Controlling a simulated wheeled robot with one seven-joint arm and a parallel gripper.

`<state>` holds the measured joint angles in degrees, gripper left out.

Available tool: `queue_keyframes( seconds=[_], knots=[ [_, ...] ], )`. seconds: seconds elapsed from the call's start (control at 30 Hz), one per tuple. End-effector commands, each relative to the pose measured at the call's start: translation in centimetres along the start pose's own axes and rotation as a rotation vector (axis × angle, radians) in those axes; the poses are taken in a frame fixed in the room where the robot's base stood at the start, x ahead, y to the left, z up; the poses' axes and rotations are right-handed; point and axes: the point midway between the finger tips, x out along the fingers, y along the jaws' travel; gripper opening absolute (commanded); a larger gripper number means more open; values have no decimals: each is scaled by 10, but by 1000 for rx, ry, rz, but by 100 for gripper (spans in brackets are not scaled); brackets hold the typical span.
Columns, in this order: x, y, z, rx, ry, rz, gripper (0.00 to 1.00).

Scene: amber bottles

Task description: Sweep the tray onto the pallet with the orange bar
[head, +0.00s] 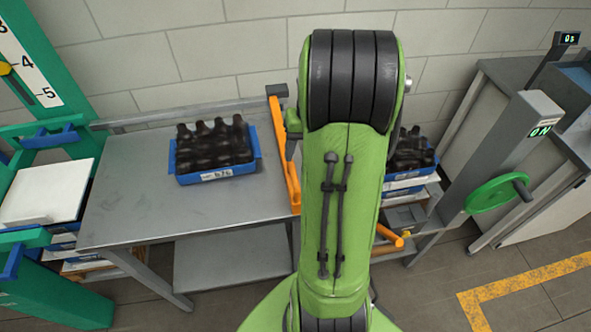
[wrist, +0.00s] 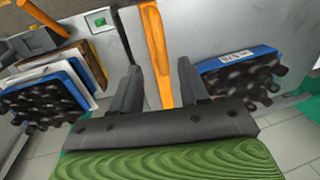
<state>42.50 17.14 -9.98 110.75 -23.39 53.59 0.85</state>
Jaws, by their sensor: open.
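The blue tray (head: 218,174) holds several dark bottles and stands on the grey metal table (head: 130,190), left of the orange bar (head: 284,155). The tray also shows at the right of the wrist view (wrist: 232,59). The bar runs along the table's right side. My gripper (wrist: 158,68) is open, its fingers on either side of the bar (wrist: 155,45) in the picture; I cannot tell whether they touch it. My arm hides the gripper in the head view. Right of my arm, a stack with another blue bottle tray (head: 410,174) is partly hidden; no pallet shows clearly beneath it.
A green frame with a scale (head: 25,60) and a white board (head: 45,190) stands at the left. A grey cabinet with a green handwheel (head: 490,194) and a display reading ON stands at the right. The table's front left is bare.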

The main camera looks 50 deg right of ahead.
Motion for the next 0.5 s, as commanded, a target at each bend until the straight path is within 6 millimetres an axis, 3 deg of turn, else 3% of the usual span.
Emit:
queue_keyframes(
  seconds=[0.03, 0.2, 0.5],
  knots=[
    [16, 0, 1, 0, -5, 0, 44],
    [49, 0, 1, -1, -3, 0, 44],
    [62, 0, 0, -1, 1, 0, 44]
  ],
)
